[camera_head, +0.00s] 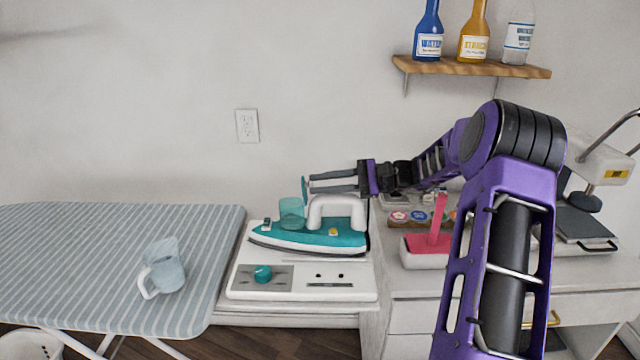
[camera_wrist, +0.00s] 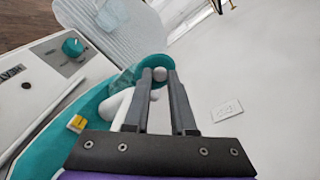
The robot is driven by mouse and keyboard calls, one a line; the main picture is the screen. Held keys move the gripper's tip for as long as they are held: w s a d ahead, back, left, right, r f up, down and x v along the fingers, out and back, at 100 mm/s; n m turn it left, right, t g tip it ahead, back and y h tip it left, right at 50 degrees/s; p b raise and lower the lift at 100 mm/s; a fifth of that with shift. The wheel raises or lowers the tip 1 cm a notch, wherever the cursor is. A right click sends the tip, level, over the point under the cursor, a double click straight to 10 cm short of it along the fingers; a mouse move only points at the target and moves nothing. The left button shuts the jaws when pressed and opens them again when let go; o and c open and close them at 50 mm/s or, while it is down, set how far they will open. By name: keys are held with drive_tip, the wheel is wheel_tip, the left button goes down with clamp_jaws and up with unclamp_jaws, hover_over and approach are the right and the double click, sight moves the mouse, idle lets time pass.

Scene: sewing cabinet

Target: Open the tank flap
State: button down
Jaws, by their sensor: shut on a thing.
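The teal and white iron (camera_head: 318,238) lies on a white base unit at the end of the ironing board. Its see-through teal tank (camera_head: 291,213) is at the left end. The round teal tank flap (camera_head: 304,190) stands upright above the tank's right edge, tilted up off the opening. My gripper (camera_head: 311,183) reaches in from the right above the iron handle. In the wrist view, my gripper (camera_wrist: 160,72) is shut on the flap's small white knob, with the teal flap (camera_wrist: 153,61) just beyond the fingertips. Part of the tank is hidden behind the fingers there.
A clear cup with a white handle (camera_head: 165,272) stands on the striped ironing board (camera_head: 90,250). A pink-handled tool (camera_head: 432,240) stands right of the iron. A shelf with bottles (camera_head: 470,67) is on the wall, high right. The space above the board is free.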

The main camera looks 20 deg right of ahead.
idle(0.5)
drive_tip(key=c, duration=0.8)
unclamp_jaws()
drive_tip(key=shift+o, duration=0.2)
drive_tip(key=shift+d, duration=0.15)
drive_tip(key=v, duration=1.7)
drive_tip(key=shift+f+p, duration=0.15)
drive_tip(key=shift+p, duration=0.3)
drive_tip(key=shift+d, duration=0.15)
